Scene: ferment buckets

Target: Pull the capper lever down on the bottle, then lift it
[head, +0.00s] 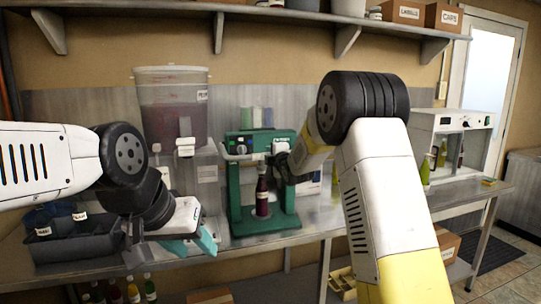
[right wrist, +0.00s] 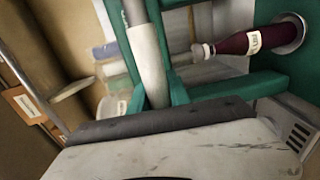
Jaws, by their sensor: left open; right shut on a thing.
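The green bench capper (head: 235,185) stands on the metal bench with a dark red bottle (head: 262,198) upright on its base, under the head. In the right wrist view the bottle (right wrist: 240,43) shows turned sideways, its top by the capper's frame. My right gripper (head: 285,166) is at the right side of the capper's head, partly hidden by my arm, and is shut on the capper lever. A pale sleeve and rod, seemingly the lever (right wrist: 148,65), show in the right wrist view; the grip itself is not clear.
A ferment bucket (head: 172,110) with red liquid stands behind my left gripper. A dark blue crate (head: 75,250) is at the bench's left end. A white machine (head: 455,125) and a green bottle (head: 424,172) stand at the right. A shelf (head: 270,14) runs above.

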